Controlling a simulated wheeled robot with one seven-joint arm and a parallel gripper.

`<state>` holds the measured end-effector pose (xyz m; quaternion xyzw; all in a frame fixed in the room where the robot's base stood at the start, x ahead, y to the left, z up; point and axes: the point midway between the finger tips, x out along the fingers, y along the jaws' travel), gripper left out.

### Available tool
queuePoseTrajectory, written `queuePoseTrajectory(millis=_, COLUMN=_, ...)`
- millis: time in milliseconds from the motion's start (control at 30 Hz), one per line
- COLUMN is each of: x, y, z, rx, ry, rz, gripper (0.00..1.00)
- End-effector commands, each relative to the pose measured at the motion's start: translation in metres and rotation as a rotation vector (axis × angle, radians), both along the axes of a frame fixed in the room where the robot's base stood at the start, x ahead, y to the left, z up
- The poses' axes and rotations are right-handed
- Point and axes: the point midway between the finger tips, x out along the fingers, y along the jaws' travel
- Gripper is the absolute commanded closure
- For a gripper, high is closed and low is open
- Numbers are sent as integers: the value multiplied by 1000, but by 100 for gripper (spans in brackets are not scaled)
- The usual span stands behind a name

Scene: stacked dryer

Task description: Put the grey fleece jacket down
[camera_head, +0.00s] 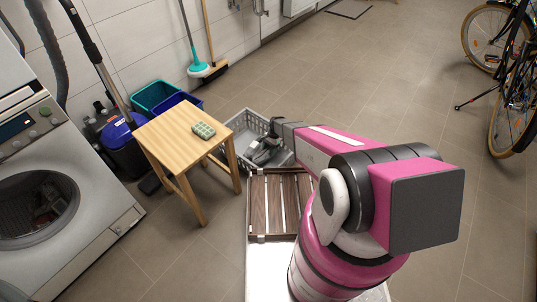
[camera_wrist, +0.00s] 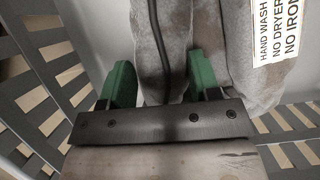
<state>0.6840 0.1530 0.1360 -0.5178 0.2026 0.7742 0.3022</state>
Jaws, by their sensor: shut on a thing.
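The grey fleece jacket (camera_wrist: 185,35) fills the top middle of the wrist view. A dark cord or strap runs down it, and a white label (camera_wrist: 277,30) on it reads hand wash, no dryer, no iron. My gripper (camera_wrist: 163,78) has its green fingers closed on the grey fabric. In the head view my gripper (camera_head: 264,152) is down inside the grey laundry basket (camera_head: 234,124), and the jacket is hard to tell apart from it there. Slatted basket walls surround the jacket in the wrist view. Whether the jacket touches the basket floor cannot be told.
A wooden stool (camera_head: 172,128) with a green patterned item (camera_head: 203,130) stands left of the basket. A slatted wooden surface (camera_head: 279,203) lies in front of it. A washer or dryer (camera_head: 60,190) is at left. Open floor (camera_head: 345,85) lies behind and right.

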Motion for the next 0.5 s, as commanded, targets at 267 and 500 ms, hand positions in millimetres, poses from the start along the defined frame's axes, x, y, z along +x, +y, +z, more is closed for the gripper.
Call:
queuePoseTrajectory(millis=267, x=1, y=0, z=-30, rx=1, ry=2, rz=0, gripper=85)
queuePoseTrajectory(millis=500, x=0, y=0, z=-36, rx=1, ry=0, rz=0, gripper=85)
